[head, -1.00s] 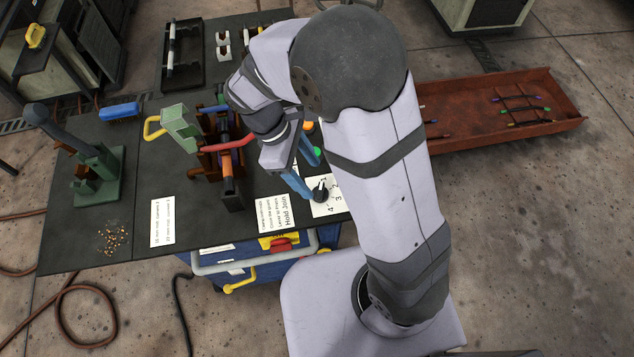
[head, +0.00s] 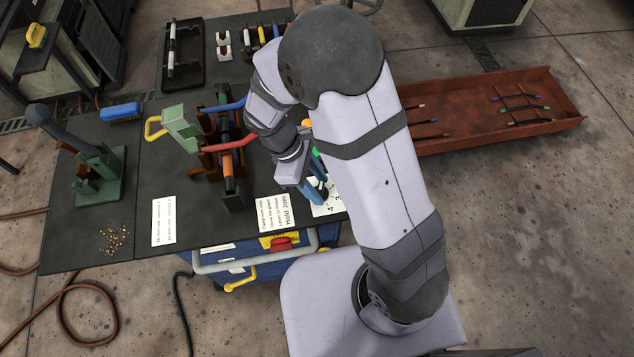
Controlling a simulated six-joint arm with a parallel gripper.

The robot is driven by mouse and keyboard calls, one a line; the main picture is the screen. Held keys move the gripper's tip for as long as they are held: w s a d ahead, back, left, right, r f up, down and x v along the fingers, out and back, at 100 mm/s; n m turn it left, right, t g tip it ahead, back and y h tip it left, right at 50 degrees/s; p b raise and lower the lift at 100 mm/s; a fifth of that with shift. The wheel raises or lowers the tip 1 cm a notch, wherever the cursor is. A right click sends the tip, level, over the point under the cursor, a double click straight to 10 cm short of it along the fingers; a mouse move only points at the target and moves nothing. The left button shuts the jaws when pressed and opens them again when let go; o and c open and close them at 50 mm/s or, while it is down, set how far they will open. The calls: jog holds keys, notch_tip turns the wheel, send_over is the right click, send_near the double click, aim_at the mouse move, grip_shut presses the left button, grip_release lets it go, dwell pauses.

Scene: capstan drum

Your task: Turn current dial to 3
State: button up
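The current dial's white number plate (head: 328,209) lies at the table's front right edge, with the numeral 4 readable on it. The dial's dark knob is mostly hidden behind my gripper, so its pointer setting cannot be read. My gripper (head: 317,190) has blue fingers and points down right at the knob. The fingertips are at or just over the knob. Whether they touch or grip it cannot be told.
A clamp fixture (head: 228,160) with a red handle stands left of my gripper. A white instruction card (head: 273,213) lies beside the dial plate. A green lever tool (head: 100,175) stands far left. A rust-red tray (head: 490,110) lies at right.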

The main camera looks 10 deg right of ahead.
jog(key=shift+m, duration=0.4)
jog(key=m+p, duration=0.1)
jog(key=m+g+p, duration=0.1)
jog(key=m, duration=0.1)
jog(key=shift+w+d+r+y, duration=0.1)
jog(key=shift+w+r+y, duration=0.05)
jog(key=shift+y, duration=0.25)
jog(key=m, duration=0.2)
jog(key=m+g+y+p, duration=0.1)
jog(key=m, duration=0.2)
jog(key=shift+w+d+g, duration=0.1)
jog(key=shift+g, duration=0.2)
jog(key=m+y+p, duration=0.1)
jog(key=m+y, duration=0.1)
jog(key=m, duration=0.2)
jog(key=shift+d+p, duration=0.15)
jog(key=shift+p, duration=0.15)
jog(key=m+y, duration=0.1)
jog(key=m, duration=0.1)
jog(key=m+p, duration=0.1)
jog(key=m, duration=0.2)
jog(key=shift+d+y, duration=0.15)
jog(key=shift+y, duration=0.25)
jog(key=shift+w, duration=0.1)
jog(key=o, duration=1)
jog(key=shift+o, duration=0.2)
